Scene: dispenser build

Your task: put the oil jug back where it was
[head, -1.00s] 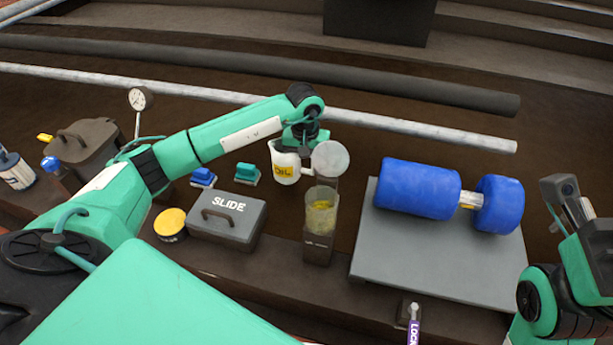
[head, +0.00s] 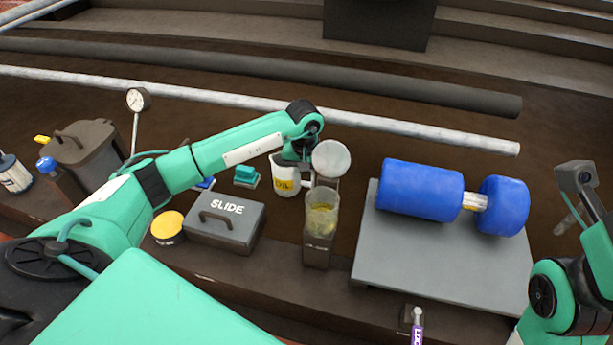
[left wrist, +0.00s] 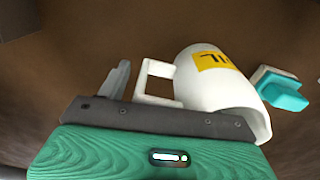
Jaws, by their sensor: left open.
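The oil jug (head: 287,176), white with a yellow label, is at the back of the bench in the head view, between the teal-topped block (head: 246,176) and the clear cup of yellow liquid (head: 321,217). It looks upright. My left gripper (head: 297,158) is at the jug's top, partly hidden by its own wrist. In the left wrist view the jug (left wrist: 215,85) lies across the jaws, its handle beside one grey finger (left wrist: 118,80); the other finger is hidden. The jaws are open. My right gripper (head: 572,218) is at the right edge, its fingers unclear.
A grey SLIDE box (head: 225,220) and a yellow-lidded tin (head: 168,226) stand left of the cup. A round pale disc (head: 331,158) stands close right of the jug. A blue roller (head: 420,188) lies on a grey plate (head: 430,262). A dial gauge (head: 137,100) stands at the back left.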

